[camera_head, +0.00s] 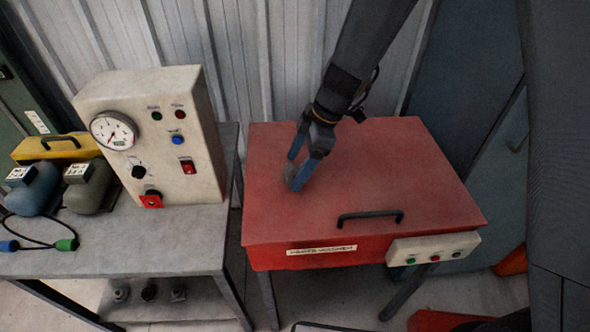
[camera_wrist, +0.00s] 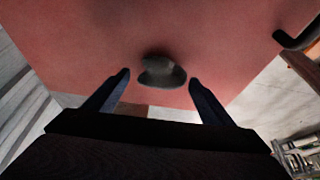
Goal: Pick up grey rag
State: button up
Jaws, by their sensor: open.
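The grey rag (camera_head: 291,174) is a small crumpled lump on the red lid of a box-like machine (camera_head: 400,165), near the lid's left side. In the wrist view the rag (camera_wrist: 162,72) lies on the red surface, just beyond the fingertips and roughly centred between them. My gripper (camera_head: 298,172) reaches down from above, its two blue fingers apart at the rag. In the wrist view my gripper (camera_wrist: 158,78) is open with nothing held. Part of the rag is hidden behind a finger in the head view. I cannot tell whether a finger touches it.
A black handle (camera_head: 370,217) stands up from the lid's front. A button panel (camera_head: 433,248) is on the machine's front right. To the left, a grey table (camera_head: 130,245) carries a beige control box (camera_head: 180,100) with a gauge. The lid's right half is clear.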

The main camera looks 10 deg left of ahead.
jog(key=shift+x, duration=0.75)
jog(key=shift+d, duration=0.1)
jog(key=c, duration=1.1)
